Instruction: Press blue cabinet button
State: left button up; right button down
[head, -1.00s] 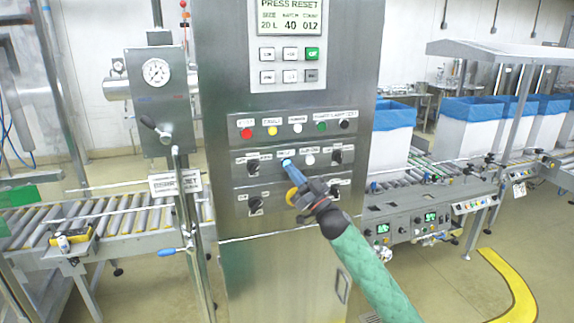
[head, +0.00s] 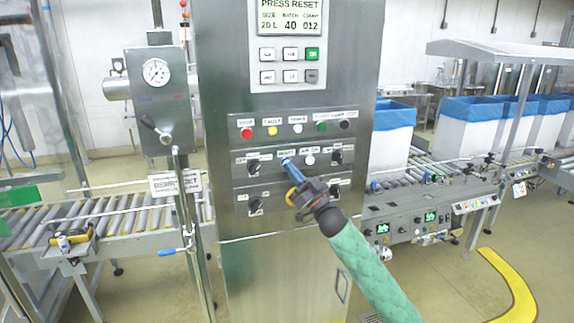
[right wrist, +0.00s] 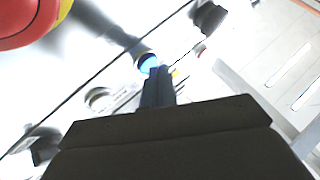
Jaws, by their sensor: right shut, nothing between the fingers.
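The blue button (head: 286,162) sits on the middle row of the steel cabinet's (head: 232,220) front panel, under a small label. In the right wrist view it shows as a lit blue disc (right wrist: 149,63) in a ring. My right gripper (head: 288,167) is shut and empty, with its blue-tipped fingers pointing at the button. In the right wrist view the dark fingertips (right wrist: 159,74) reach the button's lower edge. I cannot tell whether they touch it or press it in. The cabinet display (head: 290,16) reads "PRESS RESET". My left gripper is not in view.
A white button (head: 310,160) and black knobs (head: 336,157) sit close by on the same panel. Red, yellow and green lamps (head: 322,126) line the row above. A gauge box (head: 160,90) stands left; a conveyor with blue-lined boxes (head: 470,125) is at right.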

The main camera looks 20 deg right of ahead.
jog(key=shift+w, duration=0.2)
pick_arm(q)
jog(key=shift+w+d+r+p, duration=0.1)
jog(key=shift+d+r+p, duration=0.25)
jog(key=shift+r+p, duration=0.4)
pick_arm(e)
jog(key=s, duration=0.6)
jog(key=shift+s+d, duration=0.15)
jog(key=shift+s, duration=0.1)
dwell(0.7)
dwell(0.4)
